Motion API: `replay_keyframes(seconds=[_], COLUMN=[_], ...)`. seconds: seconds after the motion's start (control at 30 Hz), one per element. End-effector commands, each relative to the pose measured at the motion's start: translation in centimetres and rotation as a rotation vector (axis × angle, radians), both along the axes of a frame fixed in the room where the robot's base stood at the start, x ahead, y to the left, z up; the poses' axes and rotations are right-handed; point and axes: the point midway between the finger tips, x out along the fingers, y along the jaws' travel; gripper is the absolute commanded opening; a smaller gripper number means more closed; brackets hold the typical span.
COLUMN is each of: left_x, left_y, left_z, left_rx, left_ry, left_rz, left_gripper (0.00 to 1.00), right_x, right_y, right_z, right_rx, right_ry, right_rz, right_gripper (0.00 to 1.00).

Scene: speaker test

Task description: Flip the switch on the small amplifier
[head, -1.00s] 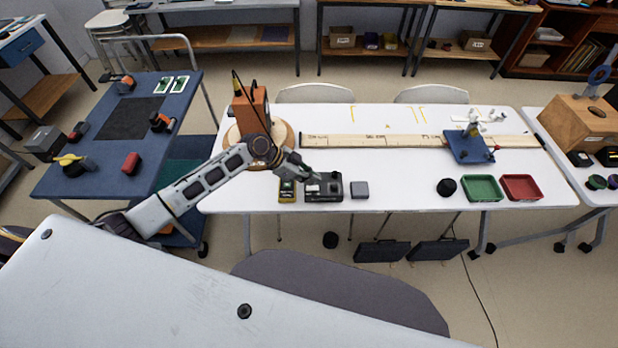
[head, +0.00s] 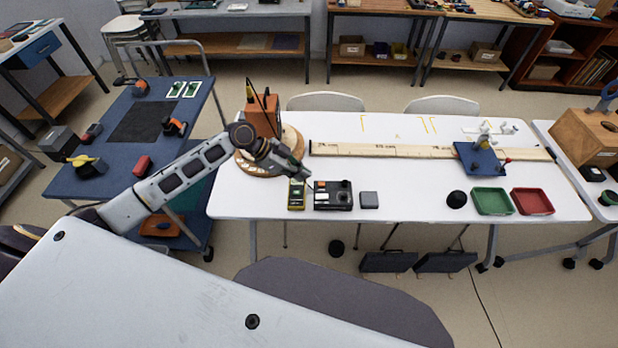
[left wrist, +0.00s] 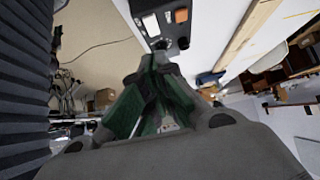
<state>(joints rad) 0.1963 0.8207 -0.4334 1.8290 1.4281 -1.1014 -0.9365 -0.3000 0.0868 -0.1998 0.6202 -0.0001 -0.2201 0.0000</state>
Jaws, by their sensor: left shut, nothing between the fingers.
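The small black amplifier (head: 333,196) sits near the front edge of the white table (head: 400,200) in the head view. In the left wrist view the black box (left wrist: 168,38) shows at the top, with a pale panel, an orange-brown part (left wrist: 181,15) and a dark knob. I cannot tell the switch's position. My left gripper (head: 306,176) is shut and empty, above and to the left of the amplifier, apart from it in the head view. Its green-sided fingers (left wrist: 158,60) also show in the left wrist view, pointing toward the box. My right gripper is not in view.
A yellow-and-black meter (head: 297,195) lies left of the amplifier, and a small grey box (head: 369,200) lies right of it. An orange device on a round wooden base (head: 258,168) stands behind my arm. A long ruler (head: 400,151) lies behind. Green (head: 492,201) and red (head: 532,202) trays sit at right.

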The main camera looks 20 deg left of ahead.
Motion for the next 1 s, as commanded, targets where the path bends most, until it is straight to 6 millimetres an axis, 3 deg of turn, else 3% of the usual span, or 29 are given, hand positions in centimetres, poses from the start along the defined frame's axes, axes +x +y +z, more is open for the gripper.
replay_keyframes(seconds=[0.3,0.57,1.0], left_x=[-0.5,-0.5,-0.7], left_y=[1.6,1.7,1.5], left_z=[1.2,1.3,1.2], left_rx=[0.000,0.000,0.000], left_ry=[0.001,0.000,0.003], left_rz=[0.001,0.000,0.000], left_gripper=[0.00,0.00,0.00], right_x=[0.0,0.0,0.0], right_y=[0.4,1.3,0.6], right_z=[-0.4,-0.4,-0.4], right_rx=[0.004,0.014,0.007], right_ry=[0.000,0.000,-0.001], right_rz=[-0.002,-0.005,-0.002], right_gripper=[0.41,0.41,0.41])
